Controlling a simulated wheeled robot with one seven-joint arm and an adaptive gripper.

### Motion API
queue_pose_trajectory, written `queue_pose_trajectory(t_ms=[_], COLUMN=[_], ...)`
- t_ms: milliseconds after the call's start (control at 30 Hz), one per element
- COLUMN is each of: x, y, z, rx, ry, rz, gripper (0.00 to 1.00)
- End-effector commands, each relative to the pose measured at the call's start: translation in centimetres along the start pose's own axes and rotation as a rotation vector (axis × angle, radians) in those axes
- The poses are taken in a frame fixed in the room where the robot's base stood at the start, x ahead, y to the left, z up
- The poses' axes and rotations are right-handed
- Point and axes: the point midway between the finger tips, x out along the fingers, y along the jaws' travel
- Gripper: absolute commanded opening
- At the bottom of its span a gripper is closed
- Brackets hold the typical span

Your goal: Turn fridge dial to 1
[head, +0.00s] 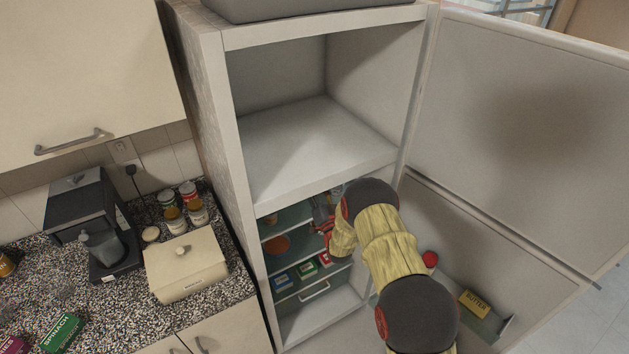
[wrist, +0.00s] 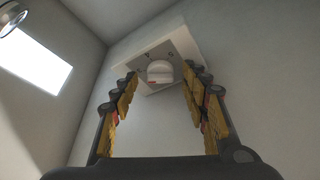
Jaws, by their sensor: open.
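The fridge dial (wrist: 160,71) is a round white knob with a small red mark, set on a pale housing (wrist: 185,45) with faint markings. It shows in the wrist view between and beyond my fingertips. My gripper (wrist: 160,88) is open, with one finger on each side of the dial in the picture; I cannot tell whether either touches it. In the head view my arm reaches into the lower compartment of the open fridge (head: 230,120), and my gripper (head: 325,226) is partly hidden by the arm. The dial is not visible in the head view.
The fridge shelves (head: 285,222) hold several small packages. The fridge door (head: 440,215) stands open at right, with butter (head: 478,303) on its shelf. A counter (head: 215,290) at left bears a coffee machine (head: 92,225), jars and a bread box (head: 185,262). A bright lamp panel (wrist: 32,62) shows at left.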

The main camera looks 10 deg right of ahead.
Motion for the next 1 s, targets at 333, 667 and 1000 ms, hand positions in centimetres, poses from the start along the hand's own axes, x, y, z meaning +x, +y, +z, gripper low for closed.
queue_pose_trajectory(t_ms=[333,667,1000], x=[0.14,0.13,0.12], y=[0.0,0.0,0.02], z=[-0.01,-0.01,-0.01], rx=[0.0,0.0,0.0], ry=[0.0,0.0,0.0], rz=[0.0,0.0,0.0], gripper=[0.41,0.22,0.03])
